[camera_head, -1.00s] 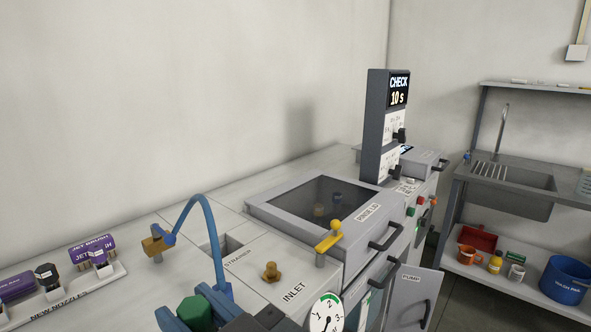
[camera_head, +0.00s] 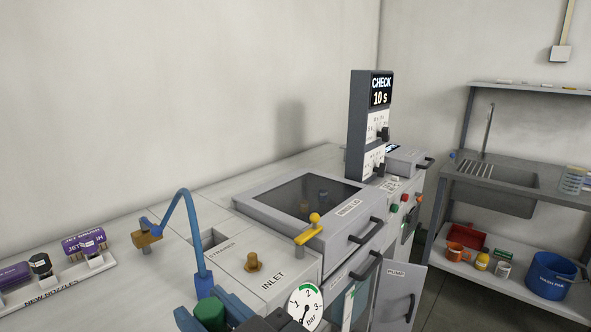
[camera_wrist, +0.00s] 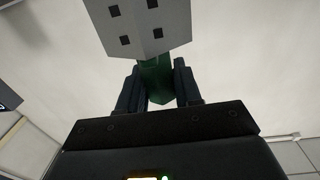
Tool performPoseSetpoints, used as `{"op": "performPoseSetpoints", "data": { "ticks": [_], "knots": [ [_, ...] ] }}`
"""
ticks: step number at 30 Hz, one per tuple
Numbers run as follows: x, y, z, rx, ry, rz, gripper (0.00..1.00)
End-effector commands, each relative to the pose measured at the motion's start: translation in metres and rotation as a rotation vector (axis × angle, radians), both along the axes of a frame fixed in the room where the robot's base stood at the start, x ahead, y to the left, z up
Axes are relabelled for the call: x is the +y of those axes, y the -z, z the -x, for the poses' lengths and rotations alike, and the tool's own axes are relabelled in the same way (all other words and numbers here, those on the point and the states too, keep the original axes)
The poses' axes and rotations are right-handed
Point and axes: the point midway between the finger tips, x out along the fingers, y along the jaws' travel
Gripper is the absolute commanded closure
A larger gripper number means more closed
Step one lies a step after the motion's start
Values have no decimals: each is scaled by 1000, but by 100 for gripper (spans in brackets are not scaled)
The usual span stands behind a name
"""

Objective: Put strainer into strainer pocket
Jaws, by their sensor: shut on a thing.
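My gripper (camera_head: 208,315) shows at the bottom of the head view, its blue fingers shut on a green part. In the wrist view my gripper (camera_wrist: 158,90) is shut on the green grip of the strainer (camera_wrist: 138,28), a pale grey block with dark square holes beyond the fingertips. In the head view only the strainer's green grip (camera_head: 209,312) shows; its grey block is hidden. The strainer pocket (camera_head: 208,238) is a square opening in the pale counter, labelled STRAINER, above my gripper in the picture. The strainer is apart from it.
A blue hose (camera_head: 187,215) arches close to the pocket's left, by a brass fitting (camera_head: 147,238). A brass inlet plug (camera_head: 253,262), yellow valve handle (camera_head: 308,230) and pressure gauge (camera_head: 305,305) stand to the right. A nozzle rack (camera_head: 70,280) is at left.

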Motion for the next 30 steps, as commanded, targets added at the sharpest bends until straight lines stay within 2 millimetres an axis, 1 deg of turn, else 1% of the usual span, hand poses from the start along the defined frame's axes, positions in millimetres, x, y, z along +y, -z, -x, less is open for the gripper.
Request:
{"op": "performPoseSetpoints", "data": {
  "ticks": [8, 11, 14, 20, 21, 25, 30],
  "knots": [
    [-15, 28, -23, 4, 67, 1, 100],
    [-23, 42, -34, 4, 101, 1, 100],
    [-35, 61, -46, 4, 146, 3, 100],
    [-71, 113, -72, 5, 263, 3, 100],
    [-80, 124, -77, 6, 288, 4, 100],
    [-107, 158, -87, 6, 364, 3, 100],
    [-145, 203, -93, 4, 463, 4, 100]
  ]
}}
